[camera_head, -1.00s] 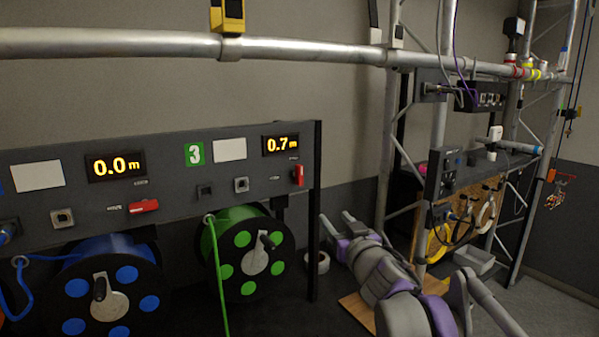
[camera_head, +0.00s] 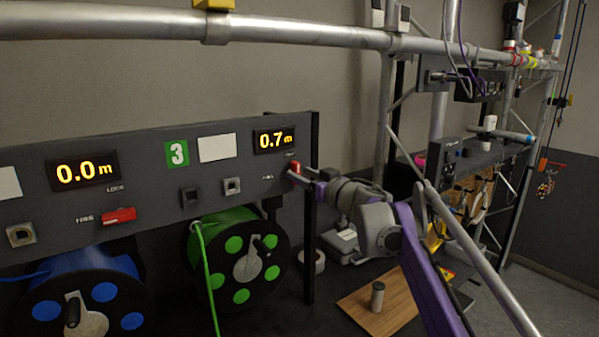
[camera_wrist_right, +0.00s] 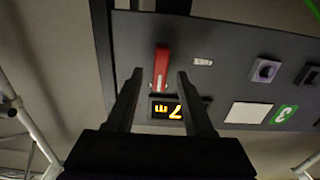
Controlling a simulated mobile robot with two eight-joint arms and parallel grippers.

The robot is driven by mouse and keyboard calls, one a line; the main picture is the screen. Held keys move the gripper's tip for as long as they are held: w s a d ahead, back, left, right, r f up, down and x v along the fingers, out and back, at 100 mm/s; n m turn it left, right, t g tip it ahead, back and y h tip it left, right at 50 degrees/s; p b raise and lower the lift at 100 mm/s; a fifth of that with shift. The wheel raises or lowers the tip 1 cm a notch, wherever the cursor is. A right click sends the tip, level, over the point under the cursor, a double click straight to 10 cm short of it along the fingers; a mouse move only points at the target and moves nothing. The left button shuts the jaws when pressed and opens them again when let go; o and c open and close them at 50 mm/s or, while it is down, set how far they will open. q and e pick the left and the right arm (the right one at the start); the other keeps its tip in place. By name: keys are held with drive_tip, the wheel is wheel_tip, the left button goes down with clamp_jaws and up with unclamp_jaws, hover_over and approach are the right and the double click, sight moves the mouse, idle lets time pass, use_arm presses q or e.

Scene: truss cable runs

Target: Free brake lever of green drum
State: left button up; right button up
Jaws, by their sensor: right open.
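The green drum (camera_head: 240,262) hangs under the grey panel, with a green cable coming off it. Its red brake lever (camera_head: 293,167) is at the panel's right end, below the display reading 0.7 m (camera_head: 275,139). The lever stands roughly upright, in line with LOCK; the FREE label is to its left. My right gripper (camera_head: 300,174) is at the lever and partly hides it. In the right wrist view the red lever (camera_wrist_right: 161,68) shows between the tips of the open fingers (camera_wrist_right: 160,75); contact cannot be told. My left gripper is not in view.
A blue drum (camera_head: 85,290) with its own red lever (camera_head: 120,216), lying toward FREE, is to the left. A dark post (camera_head: 309,240) stands at the panel's right end. A silver truss pipe (camera_head: 300,34) runs above. A wooden board (camera_head: 385,305) lies lower right.

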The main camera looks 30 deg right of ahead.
drive_tip(key=shift+w+a, duration=0.1)
drive_tip(key=shift+w, duration=0.7)
clamp_jaws()
